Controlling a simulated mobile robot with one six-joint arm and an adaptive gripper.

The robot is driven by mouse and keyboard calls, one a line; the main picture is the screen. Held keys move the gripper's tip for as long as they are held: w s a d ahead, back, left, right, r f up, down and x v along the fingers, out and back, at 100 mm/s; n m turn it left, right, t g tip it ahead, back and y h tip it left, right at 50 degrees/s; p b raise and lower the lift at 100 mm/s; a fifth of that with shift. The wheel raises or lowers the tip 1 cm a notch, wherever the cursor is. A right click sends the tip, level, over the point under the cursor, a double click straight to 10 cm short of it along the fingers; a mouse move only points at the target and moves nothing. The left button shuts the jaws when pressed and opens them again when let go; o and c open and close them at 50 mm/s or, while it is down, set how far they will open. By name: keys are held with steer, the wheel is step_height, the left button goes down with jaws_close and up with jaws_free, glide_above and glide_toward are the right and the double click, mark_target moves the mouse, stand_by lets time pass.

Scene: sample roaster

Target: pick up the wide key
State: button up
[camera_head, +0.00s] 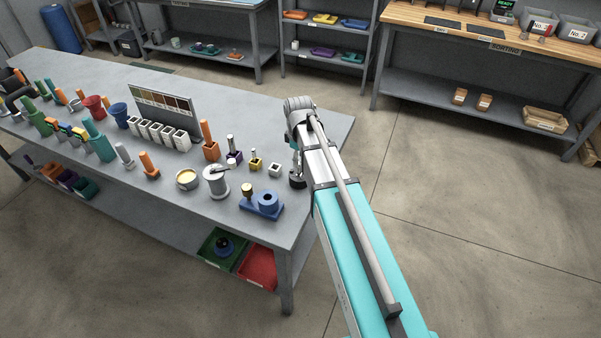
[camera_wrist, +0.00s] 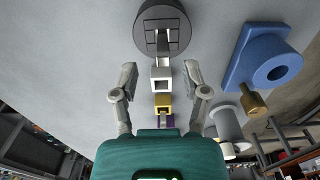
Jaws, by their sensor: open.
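My gripper (camera_wrist: 159,74) is open and empty, its two fingers spread on either side of a row of small blocks in the wrist view. In the head view it is mostly hidden behind my arm, low by the table's right end. A round dark grey base (camera_wrist: 174,38) with a grey upright piece lies just beyond the fingertips; it also shows in the head view (camera_head: 297,183). A white hollow block (camera_wrist: 160,85), a yellow block (camera_wrist: 162,108) and a purple block follow. Slim metal pieces stand in the yellow (camera_head: 256,165) and purple (camera_head: 235,158) blocks. I cannot tell which piece is the wide key.
A blue fixture (camera_head: 263,208) with a brass knob and a grey cylinder (camera_head: 215,183) stand close by. An orange-handled piece (camera_head: 211,150) and white cups (camera_head: 165,135) stand farther left. The table's right edge is near my arm; open floor lies beyond.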

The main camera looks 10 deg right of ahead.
mark_target(299, 169)
steer(key=shift+f, duration=0.15)
steer(key=shift+s+f+b, duration=0.2)
steer(key=shift+f+b, duration=2.25)
steer(key=shift+b, duration=0.15)
jaws_close()
